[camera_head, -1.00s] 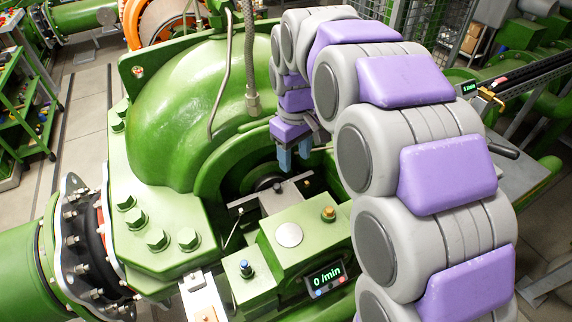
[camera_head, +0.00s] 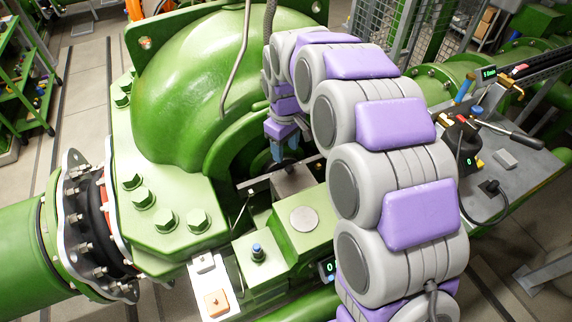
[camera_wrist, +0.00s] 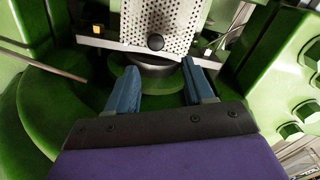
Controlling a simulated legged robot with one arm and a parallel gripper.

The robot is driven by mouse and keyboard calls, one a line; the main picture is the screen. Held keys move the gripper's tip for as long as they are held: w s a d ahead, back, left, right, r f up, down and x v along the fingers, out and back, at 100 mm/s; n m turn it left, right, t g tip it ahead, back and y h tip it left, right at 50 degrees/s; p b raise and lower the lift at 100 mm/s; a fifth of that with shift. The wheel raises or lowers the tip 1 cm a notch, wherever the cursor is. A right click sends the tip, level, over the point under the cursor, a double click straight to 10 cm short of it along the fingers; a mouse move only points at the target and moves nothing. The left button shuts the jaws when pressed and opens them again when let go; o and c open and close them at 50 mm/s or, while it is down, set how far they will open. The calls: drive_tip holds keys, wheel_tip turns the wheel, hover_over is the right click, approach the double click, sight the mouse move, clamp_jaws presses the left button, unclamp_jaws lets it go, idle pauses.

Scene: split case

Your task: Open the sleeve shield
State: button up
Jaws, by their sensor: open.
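The sleeve shield appears as a perforated metal plate (camera_wrist: 165,18) with a round black knob (camera_wrist: 156,42) near its lower edge, at the top of the wrist view. My gripper (camera_wrist: 160,70) has its two blue fingers spread wide and empty. The knob shows beyond the fingertips, roughly in line with the gap between them, and looks apart from both. In the head view my gripper (camera_head: 286,152) points down into the recess of the green casing, above a grey metal part (camera_head: 292,181). My arm and the casing hide most of the shield there.
The green pump casing (camera_head: 190,90) rises close on the left, with large bolts (camera_head: 166,221) on its flange. A thin rod (camera_wrist: 42,62) juts in at left in the wrist view. A bench (camera_head: 525,175) with tools and a cable stands at right.

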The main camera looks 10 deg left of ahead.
sight(290, 167)
drive_tip(key=f, duration=0.2)
drive_tip(key=d+f, duration=0.1)
drive_tip(key=f, duration=0.1)
drive_tip(key=d+f+b, duration=0.1)
drive_tip(key=shift+d+f, duration=0.1)
drive_tip(key=shift+f, duration=0.3)
drive_tip(key=shift+a+f, duration=0.35)
drive_tip(key=shift+a, duration=0.6)
drive_tip(key=shift+c, duration=1)
drive_tip(key=shift+d, duration=0.7)
drive_tip(key=c, duration=0.5)
drive_tip(key=shift+a, duration=0.2)
clamp_jaws()
